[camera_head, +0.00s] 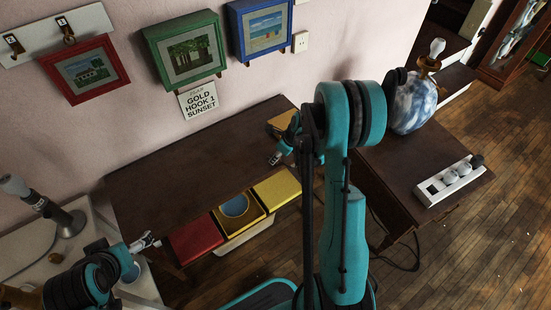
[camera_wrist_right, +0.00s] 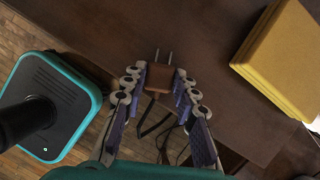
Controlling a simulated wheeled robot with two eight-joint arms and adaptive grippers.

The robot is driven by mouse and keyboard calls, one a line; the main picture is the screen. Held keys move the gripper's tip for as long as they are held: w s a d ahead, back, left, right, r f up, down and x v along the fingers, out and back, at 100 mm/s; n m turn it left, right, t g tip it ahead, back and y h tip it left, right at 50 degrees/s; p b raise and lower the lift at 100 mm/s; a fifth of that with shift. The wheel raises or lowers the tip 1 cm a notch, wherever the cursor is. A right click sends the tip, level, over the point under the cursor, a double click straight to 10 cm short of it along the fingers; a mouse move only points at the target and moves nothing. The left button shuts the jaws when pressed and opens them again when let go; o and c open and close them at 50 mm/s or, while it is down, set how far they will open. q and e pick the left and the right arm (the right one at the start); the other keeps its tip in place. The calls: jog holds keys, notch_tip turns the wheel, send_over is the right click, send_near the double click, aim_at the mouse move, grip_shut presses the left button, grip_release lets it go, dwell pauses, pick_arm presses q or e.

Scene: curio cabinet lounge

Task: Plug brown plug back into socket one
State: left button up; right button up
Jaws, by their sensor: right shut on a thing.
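The brown plug (camera_wrist_right: 158,79) is between the fingertips of my right gripper (camera_wrist_right: 160,82) in the right wrist view. Its two metal prongs point away from the gripper, and a dark cord trails back between the fingers. In the head view the right gripper (camera_head: 280,154) is partly hidden by my arm, above the dark table's right end. The white power strip (camera_head: 428,200) lies on the right-hand table. Its left end shows a dark, seemingly empty socket (camera_head: 433,190); socket numbers are not readable. My left gripper (camera_head: 146,243) is at lower left, its fingers too small to judge.
A blue-and-white lamp (camera_head: 414,104) stands behind the strip. The dark table (camera_head: 180,160) holds a red box (camera_head: 195,240) and a yellow box (camera_head: 277,190) along its front edge. A yellow block (camera_wrist_right: 283,60) is near the right gripper. Cables hang below the right-hand table.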

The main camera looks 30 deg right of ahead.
jog(key=shift+r, duration=0.5)
jog(key=r, duration=0.1)
jog(key=r+p, duration=0.2)
jog(key=r, duration=0.1)
jog(key=shift+w+d, duration=0.25)
jog(key=shift+d, duration=0.05)
jog(key=w+d+r+p, duration=0.3)
jog(key=w+d+r, duration=0.3)
jog(key=w+d, duration=0.1)
jog(key=shift+w+p, duration=0.3)
jog(key=shift+w, duration=0.35)
